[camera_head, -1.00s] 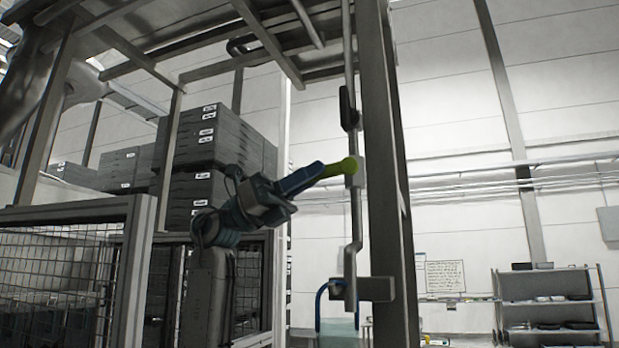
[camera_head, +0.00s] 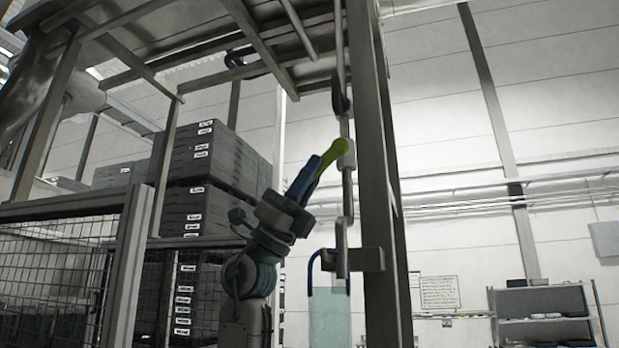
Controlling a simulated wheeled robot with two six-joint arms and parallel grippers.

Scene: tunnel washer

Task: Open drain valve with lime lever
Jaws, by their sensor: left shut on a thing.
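The lime lever (camera_head: 330,150) sticks out left and slightly down from the valve body (camera_head: 346,158) on a thin vertical grey pipe. My left gripper (camera_head: 312,170) reaches up from below left, its blue fingers shut on the lever's outer end. The lever's tip is hidden between the fingers. Below the valve, the pipe runs down to a grey bracket (camera_head: 365,260). A clear, pale teal container (camera_head: 328,318) with a blue loop handle (camera_head: 314,268) is beneath the pipe's end. My right gripper is not in view.
A thick grey post (camera_head: 372,200) stands just right of the pipe. Stacked dark crates (camera_head: 208,160) are behind my left arm, with a mesh fence (camera_head: 55,260) at left. A metal shelf (camera_head: 545,315) stands far right.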

